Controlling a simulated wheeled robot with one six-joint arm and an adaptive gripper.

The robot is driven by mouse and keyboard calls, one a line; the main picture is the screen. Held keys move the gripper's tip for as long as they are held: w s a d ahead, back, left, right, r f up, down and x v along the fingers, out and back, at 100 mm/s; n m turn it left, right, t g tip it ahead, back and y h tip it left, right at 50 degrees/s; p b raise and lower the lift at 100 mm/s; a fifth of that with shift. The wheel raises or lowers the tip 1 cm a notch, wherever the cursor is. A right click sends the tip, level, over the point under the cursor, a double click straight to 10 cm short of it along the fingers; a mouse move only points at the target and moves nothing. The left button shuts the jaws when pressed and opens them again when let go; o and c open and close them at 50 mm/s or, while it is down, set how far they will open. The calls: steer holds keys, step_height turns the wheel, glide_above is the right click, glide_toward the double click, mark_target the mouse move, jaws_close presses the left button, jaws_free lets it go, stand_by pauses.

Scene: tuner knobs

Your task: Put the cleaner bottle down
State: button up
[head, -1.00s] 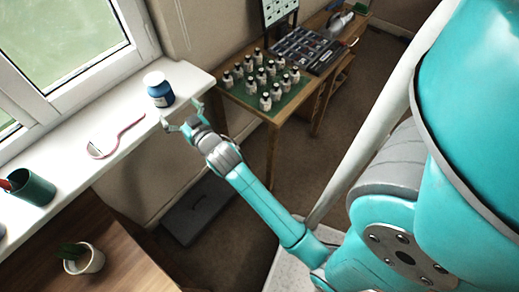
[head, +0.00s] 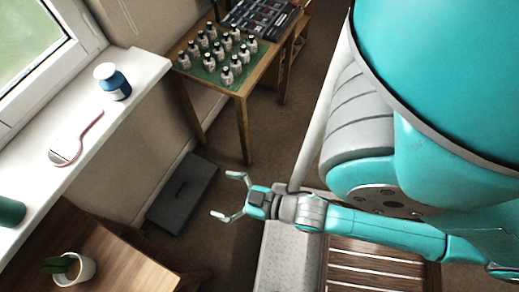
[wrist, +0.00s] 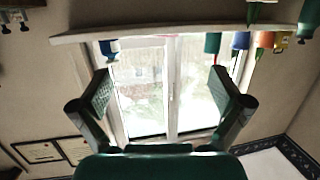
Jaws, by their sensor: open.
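A blue bottle with a white cap (head: 116,87), which I take for the cleaner bottle, stands upright on the white window sill (head: 128,122). It also shows in the wrist view (wrist: 109,48), where the scene appears upside down. My gripper (head: 222,195) is open and empty, well to the right of the sill and apart from the bottle. In the wrist view its two fingers (wrist: 158,76) are spread with nothing between them.
A pink-handled hand mirror (head: 72,147) lies on the sill, with a green cup (head: 9,211) further along. A potted plant (head: 73,269) stands on a wooden surface. Several small bottles stand on a green mat (head: 246,77) on a wooden table. A dark flat box (head: 183,193) lies on the floor.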

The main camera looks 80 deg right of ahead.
steer(key=s+a+r+n+g+y, duration=0.1)
steer(key=s+r, duration=0.3)
steer(key=s, duration=0.5)
steer(key=shift+s+a+y, duration=0.3)
steer(key=shift+s+a, duration=0.05)
steer(key=shift+a, duration=0.25)
